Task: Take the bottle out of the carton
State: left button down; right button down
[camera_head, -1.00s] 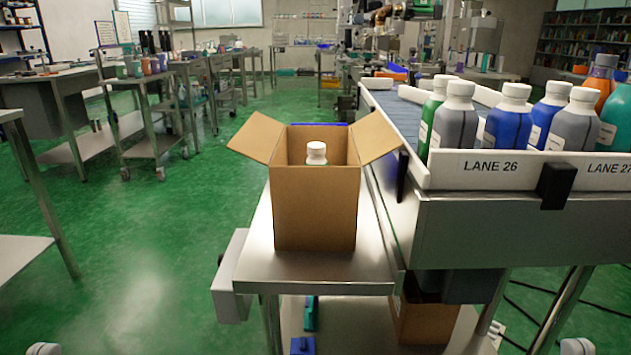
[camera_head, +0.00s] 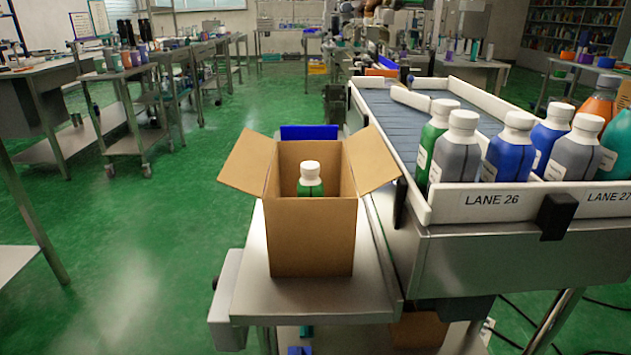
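An open cardboard carton (camera_head: 312,237) stands on a small steel table (camera_head: 249,294), its side flaps spread out left and right. Inside it a green bottle (camera_head: 310,187) with a white cap stands upright. Its cap and shoulder show above the carton's front wall, and its lower part is hidden. Neither of my grippers is in view.
A conveyor (camera_head: 390,117) with a white-walled lane marked LANE 26 (camera_head: 492,204) stands right beside the carton. Several green, grey, blue, orange and teal bottles stand in its lanes. A blue panel (camera_head: 309,132) shows behind the carton. Green floor lies open to the left.

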aim_at(309, 185)
jog(key=i, duration=0.25)
jog(key=l, duration=1)
jog(key=k+l+u, duration=0.15)
jog(key=l, duration=0.9)
jog(key=i+l, duration=0.1)
